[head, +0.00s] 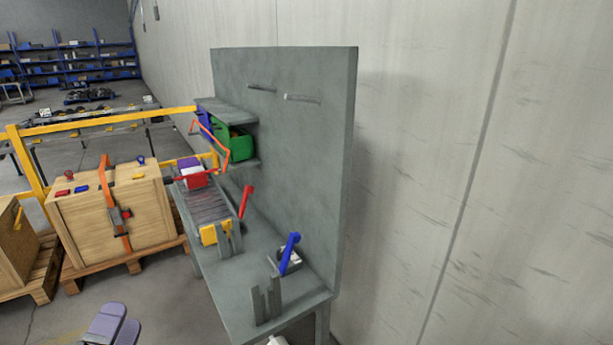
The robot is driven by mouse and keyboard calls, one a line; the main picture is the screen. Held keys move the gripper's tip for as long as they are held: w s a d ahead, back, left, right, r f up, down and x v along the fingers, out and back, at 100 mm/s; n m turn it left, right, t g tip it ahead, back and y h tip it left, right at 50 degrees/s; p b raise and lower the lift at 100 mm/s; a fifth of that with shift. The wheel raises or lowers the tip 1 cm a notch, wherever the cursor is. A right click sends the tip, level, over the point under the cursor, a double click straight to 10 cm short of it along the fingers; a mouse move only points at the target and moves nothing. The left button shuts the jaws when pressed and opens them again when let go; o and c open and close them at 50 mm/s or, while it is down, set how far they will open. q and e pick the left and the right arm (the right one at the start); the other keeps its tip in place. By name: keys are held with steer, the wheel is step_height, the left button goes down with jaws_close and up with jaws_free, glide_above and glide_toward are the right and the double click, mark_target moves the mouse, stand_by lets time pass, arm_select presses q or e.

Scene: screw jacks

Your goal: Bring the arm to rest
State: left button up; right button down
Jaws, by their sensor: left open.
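My left gripper (114,325) shows at the bottom left edge of the head view as two purple-grey fingers. It is open, with nothing seen between the fingers. It appears over the floor, left of the grey workbench (229,296) and apart from it. The rest of the left arm is out of frame.
The bench has a tall back panel (305,150), a red lever (245,202), a blue lever (289,254), a yellow item (209,234) and a green bin (234,142). A strapped wooden crate (85,222) and yellow rail (110,119) stand left. Floor between crate and bench is clear.

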arm_select(q)
steer(key=s+f+n+g+y+p, duration=0.1)
steer(key=s+f+n+g+y, duration=0.1)
steer(key=f+n+g, duration=0.35)
steer(key=s+f+n+g+y, duration=0.2)
steer(key=f+n+g+y, duration=0.15)
steer(key=f+n, duration=0.35)
steer(key=s+d+f+n+g+h+p, duration=0.2)
steer(key=s+d+f+n+g+h, duration=0.15)
steer(key=s+d+f, duration=0.55)
steer(key=s+d+f+n+g+h+p, duration=0.1)
steer(key=s+d+f+n+g+h, duration=0.3)
steer(key=s+f, duration=0.6)
step_height(320, 180, up, 39)
steer(key=s+a+m+g+y+p, duration=0.1)
steer(key=s+a+m+p, duration=0.1)
steer(key=p, duration=3.6)
steer(key=shift+s+r, duration=0.2)
steer(key=shift+s, duration=0.25)
steer(key=shift+g, duration=0.25)
